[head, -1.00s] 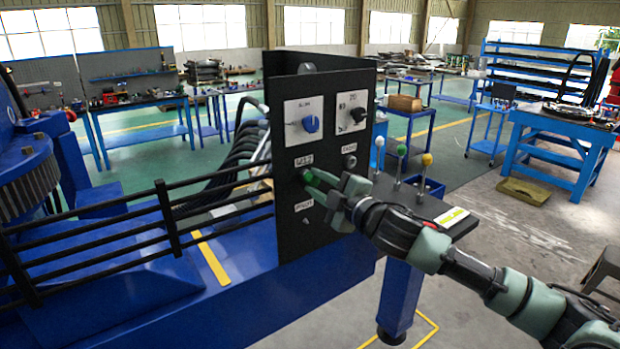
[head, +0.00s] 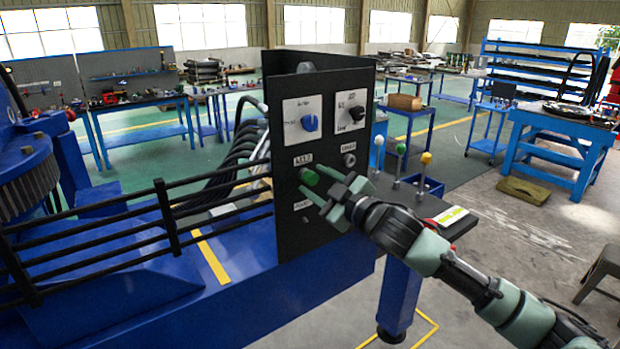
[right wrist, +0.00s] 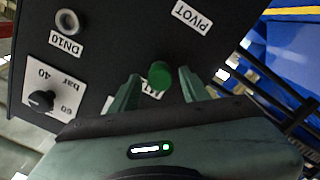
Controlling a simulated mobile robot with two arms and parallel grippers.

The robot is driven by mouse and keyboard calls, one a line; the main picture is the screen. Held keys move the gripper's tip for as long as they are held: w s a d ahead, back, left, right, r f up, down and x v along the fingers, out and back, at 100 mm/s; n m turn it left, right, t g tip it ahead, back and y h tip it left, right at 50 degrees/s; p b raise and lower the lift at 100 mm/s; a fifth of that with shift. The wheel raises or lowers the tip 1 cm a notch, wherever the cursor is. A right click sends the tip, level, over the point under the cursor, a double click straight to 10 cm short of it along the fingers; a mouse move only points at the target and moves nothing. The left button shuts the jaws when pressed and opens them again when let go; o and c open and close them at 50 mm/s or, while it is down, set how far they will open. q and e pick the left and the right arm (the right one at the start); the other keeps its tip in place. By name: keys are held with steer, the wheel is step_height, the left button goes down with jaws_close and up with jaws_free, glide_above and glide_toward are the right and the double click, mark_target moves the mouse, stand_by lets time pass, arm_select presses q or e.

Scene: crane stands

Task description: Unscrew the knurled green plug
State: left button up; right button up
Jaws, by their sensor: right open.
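The green plug (head: 309,177) sits on the front of the black panel (head: 290,235), just below a white label. In the right wrist view the round green plug (right wrist: 160,75) shows between my two fingers, with a gap on each side. Its knurling is too small to make out. My right gripper (head: 317,182) is open and empty, its fingers pointing at the panel beside and below the plug in the head view. I cannot tell how far the fingertips are from the panel. My left gripper is not in view.
Above the plug are a blue knob (head: 310,123) and a black knob (head: 357,113). A grey port (head: 349,160) lies to its right. Levers with white, green and yellow (head: 426,158) balls stand right of the panel. Black railings (head: 160,215) run left of it.

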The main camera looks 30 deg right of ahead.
steer(key=m, duration=0.6)
steer(key=shift+m, duration=0.4)
steer(key=m, duration=1.9)
steer(key=shift+d, duration=0.1)
jaws_close()
